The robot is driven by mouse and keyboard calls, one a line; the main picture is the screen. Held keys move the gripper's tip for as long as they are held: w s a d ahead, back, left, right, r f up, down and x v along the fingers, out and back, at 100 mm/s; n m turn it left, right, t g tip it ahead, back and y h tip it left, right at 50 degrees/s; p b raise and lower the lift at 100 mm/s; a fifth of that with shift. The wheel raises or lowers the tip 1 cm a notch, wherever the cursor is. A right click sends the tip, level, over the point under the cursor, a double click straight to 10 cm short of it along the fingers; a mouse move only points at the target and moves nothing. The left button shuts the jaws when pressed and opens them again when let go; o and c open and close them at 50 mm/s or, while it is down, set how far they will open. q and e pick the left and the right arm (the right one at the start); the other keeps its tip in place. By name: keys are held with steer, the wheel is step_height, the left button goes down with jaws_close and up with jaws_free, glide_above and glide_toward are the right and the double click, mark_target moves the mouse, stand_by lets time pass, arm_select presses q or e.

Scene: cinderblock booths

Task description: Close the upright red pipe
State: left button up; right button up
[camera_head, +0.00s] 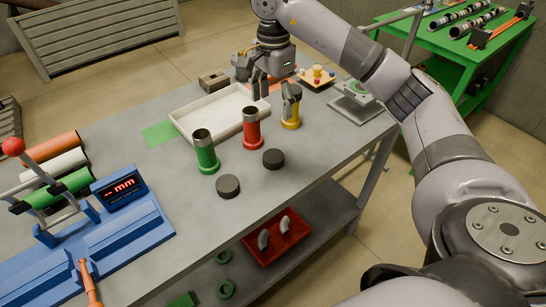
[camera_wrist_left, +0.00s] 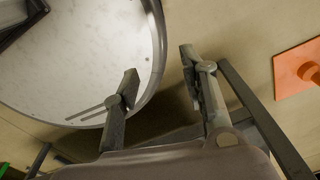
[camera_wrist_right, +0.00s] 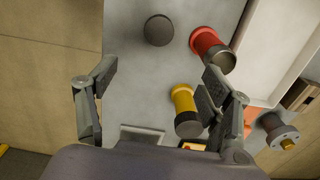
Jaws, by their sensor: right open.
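The red pipe (camera_head: 251,132) stands upright on the grey table with an open, hollow grey top; it also shows in the right wrist view (camera_wrist_right: 208,42). A green pipe (camera_head: 207,158) stands left of it, open at the top. A yellow pipe (camera_head: 290,122) stands to its right; its dark top (camera_wrist_right: 188,129) is too unclear to tell whether it is covered. Two black round caps lie on the table, one nearer (camera_head: 228,187) and one by the red pipe (camera_head: 273,159). My right gripper (camera_head: 273,88) is open and empty above the table near the yellow pipe. My left gripper (camera_wrist_left: 158,60) is open and empty, away from the pipes.
A white tray (camera_head: 180,120) lies behind the pipes. A blue fixture (camera_head: 125,230) with a display and red-knobbed lever stands at the left, near several lying pipes. A scale (camera_head: 355,105) is at the right end. A red bin (camera_head: 275,248) is on the lower shelf.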

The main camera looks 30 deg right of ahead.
step_height(320, 180, down, 3)
steer(key=p, duration=0.2)
glide_toward(273, 155)
step_height(273, 155, down, 3)
steer(key=shift+f+p, duration=0.1)
steer(key=shift+p, duration=0.2)
steer(key=shift+w+f, duration=0.1)
steer(key=shift+f, duration=0.15)
arm_select(q)
steer(key=shift+w+r, duration=0.45)
steer(key=shift+r, duration=0.2)
steer(key=shift+w+r, duration=0.4)
steer(key=shift+r, duration=0.2)
steer(key=shift+r, duration=0.1)
